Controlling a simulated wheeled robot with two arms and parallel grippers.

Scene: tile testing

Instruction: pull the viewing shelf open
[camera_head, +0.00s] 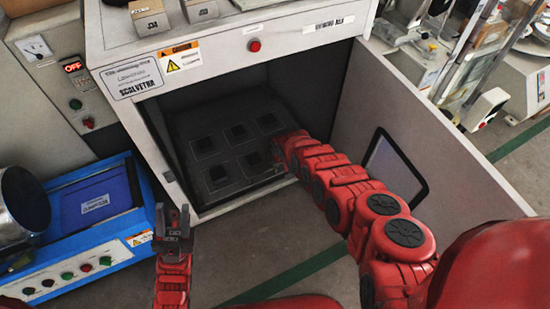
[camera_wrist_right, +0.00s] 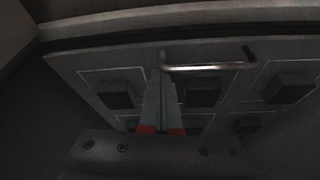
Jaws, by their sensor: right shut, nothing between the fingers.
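The viewing shelf (camera_head: 215,165) is a dark panel with several square tiles, inside the open white cabinet. In the right wrist view the shelf (camera_wrist_right: 85,65) spans the picture and carries a metal bar handle (camera_wrist_right: 210,67) near its upper edge. My right arm reaches into the cabinet in the head view, where the gripper itself is hard to make out. In the right wrist view my right gripper (camera_wrist_right: 161,90) is shut and empty, its tips by the handle's left end; I cannot tell whether they touch. My left gripper (camera_head: 178,222) is open and empty, in front of the cabinet's left side.
The cabinet door (camera_head: 405,125) stands open on the right, with a dark-framed window. A blue machine (camera_head: 110,225) with buttons stands at the left, beside a metal cylinder (camera_head: 22,205). A control box (camera_head: 62,75) is left of the cabinet. Floor in front is clear.

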